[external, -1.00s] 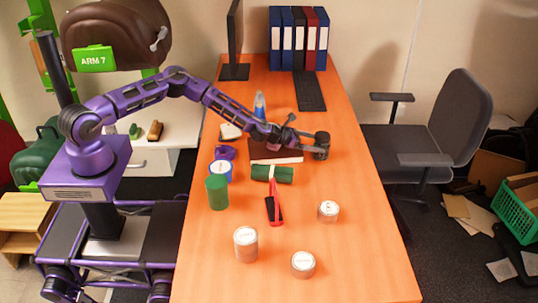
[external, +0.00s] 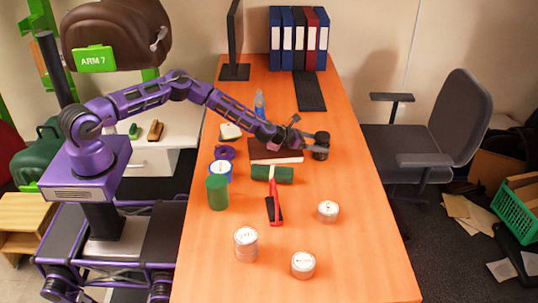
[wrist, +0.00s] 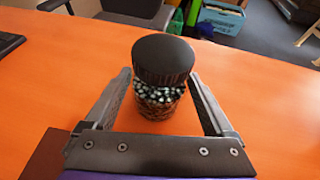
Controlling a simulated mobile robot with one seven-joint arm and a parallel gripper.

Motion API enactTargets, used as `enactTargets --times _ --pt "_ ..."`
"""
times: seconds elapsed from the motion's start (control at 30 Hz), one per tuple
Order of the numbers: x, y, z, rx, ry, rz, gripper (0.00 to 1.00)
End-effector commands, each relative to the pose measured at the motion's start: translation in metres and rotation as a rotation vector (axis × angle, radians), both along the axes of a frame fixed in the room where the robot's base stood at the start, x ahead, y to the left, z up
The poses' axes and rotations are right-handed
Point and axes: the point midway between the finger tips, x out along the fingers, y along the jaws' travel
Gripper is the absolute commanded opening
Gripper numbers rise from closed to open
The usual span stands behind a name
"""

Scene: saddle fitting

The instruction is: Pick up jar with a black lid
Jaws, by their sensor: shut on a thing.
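The jar with a black lid (wrist: 162,62) stands upright between my gripper's fingers in the wrist view. Its clear body shows dark and pale small contents under the wide ribbed lid. In the external view the jar (external: 321,152) is at the right side of the orange table, partly hidden by my gripper (external: 308,144). My gripper (wrist: 160,90) is shut on the jar, one finger on each side of its body. The jar looks to be at table level; I cannot see any gap beneath it.
A dark brown book (external: 270,151) lies just left of the jar, beneath my arm. A keyboard (external: 309,91) lies behind. Table right of the jar is clear.

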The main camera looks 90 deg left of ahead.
Motion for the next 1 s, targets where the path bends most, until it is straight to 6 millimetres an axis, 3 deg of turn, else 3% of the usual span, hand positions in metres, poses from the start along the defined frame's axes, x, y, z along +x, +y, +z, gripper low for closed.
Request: enactTargets --times 0.37,0.8,1.0 --pt "0.001 0.000 0.007 0.002 -0.004 0.000 0.00" --pt "0.001 0.001 0.083 0.004 -0.004 0.000 0.00" --pt "0.000 0.001 0.100 0.003 -0.003 0.000 0.00"
